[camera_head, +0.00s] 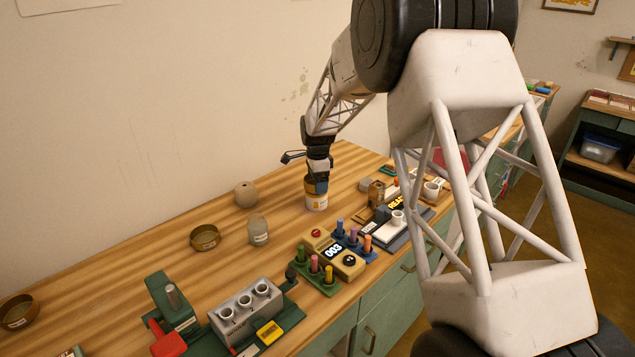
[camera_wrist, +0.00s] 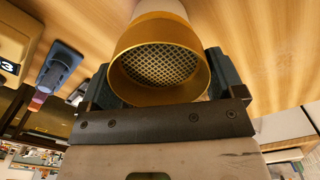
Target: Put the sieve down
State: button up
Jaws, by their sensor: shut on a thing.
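The sieve (camera_wrist: 160,62) is a round, golden-rimmed ring with a wire mesh inside, seen in the wrist view. My gripper (camera_head: 318,184) is shut on it, with a dark finger on each side of the rim. A pale jar (camera_wrist: 160,10) shows directly beyond the sieve; whether the two touch I cannot tell. In the head view my gripper is low over the far middle of the table, and a pale labelled jar (camera_head: 316,203) is right beneath it. The sieve is mostly hidden there by the fingers.
A brass ring (camera_head: 205,238), a grey jar (camera_head: 258,230) and a round clay pot (camera_head: 245,194) stand left of my gripper. A rack of coloured sticks (camera_head: 318,270), a device reading 003 (camera_head: 334,252) and a scale (camera_head: 395,222) stand nearer.

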jog(key=shift+f, duration=0.3)
jog(key=o, duration=0.7)
jog(key=shift+r, duration=0.15)
notch_tip(320, 180, up, 12)
jog(key=shift+r, duration=0.1)
dwell(0.4)
dwell(0.6)
